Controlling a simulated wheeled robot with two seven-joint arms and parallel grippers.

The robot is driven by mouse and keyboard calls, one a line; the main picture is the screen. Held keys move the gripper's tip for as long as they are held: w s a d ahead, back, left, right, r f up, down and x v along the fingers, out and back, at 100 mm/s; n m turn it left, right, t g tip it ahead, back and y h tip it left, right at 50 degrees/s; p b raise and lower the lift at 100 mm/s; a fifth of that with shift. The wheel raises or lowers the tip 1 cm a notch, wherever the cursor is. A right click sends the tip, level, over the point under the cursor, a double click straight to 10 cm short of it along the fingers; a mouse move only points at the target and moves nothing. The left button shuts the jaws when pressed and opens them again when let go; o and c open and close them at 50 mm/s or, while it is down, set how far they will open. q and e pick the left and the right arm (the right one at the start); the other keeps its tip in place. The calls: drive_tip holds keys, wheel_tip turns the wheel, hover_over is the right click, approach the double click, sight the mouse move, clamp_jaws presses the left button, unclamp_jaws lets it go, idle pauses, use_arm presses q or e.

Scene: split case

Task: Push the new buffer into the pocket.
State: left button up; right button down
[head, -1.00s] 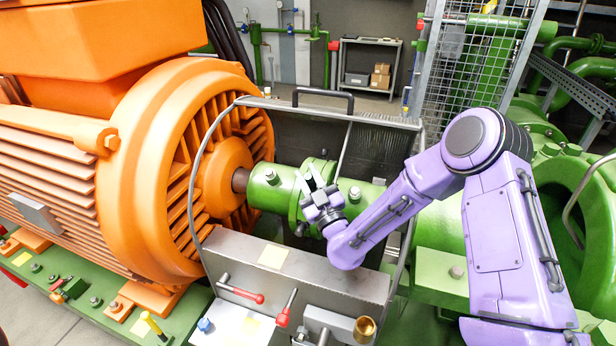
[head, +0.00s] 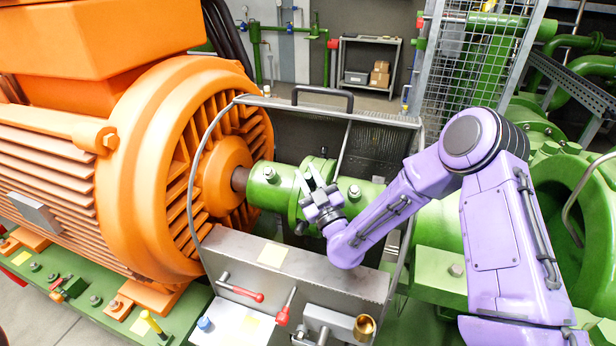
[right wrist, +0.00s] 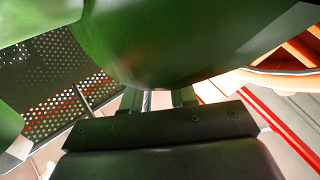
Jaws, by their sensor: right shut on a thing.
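My right gripper (head: 314,180) is at the green coupling (head: 294,202) on the shaft, between the orange motor and the green machine. It is shut, and what it grips is largely hidden; I take it to be the new buffer. In the right wrist view, the two fingers (right wrist: 156,98) reach up against the coupling's dark green curved underside (right wrist: 165,45), with only a narrow pale strip showing between them. The pocket is hidden in both views, so I cannot tell how deep the buffer sits. My left gripper is not in view.
A metal-framed guard (head: 203,150) surrounds the coupling, with a handle (head: 322,90) on top. A small blue piece (head: 204,324) and a brass cup (head: 364,327) are at the front. The orange motor (head: 170,150) stands close at left.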

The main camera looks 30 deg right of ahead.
sight(309, 181)
idle(0.3)
drive_tip(key=c, duration=0.8)
unclamp_jaws()
drive_tip(key=shift+s, duration=0.1)
drive_tip(key=b+v, duration=0.1)
drive_tip(key=v, duration=0.1)
drive_tip(key=b+v, duration=0.2)
drive_tip(key=v, duration=0.1)
drive_tip(key=shift+f, duration=0.35)
drive_tip(key=s+p, duration=0.3)
drive_tip(key=s, duration=0.9)
drive_tip(key=shift+a+r, duration=0.25)
drive_tip(key=shift+r, duration=0.15)
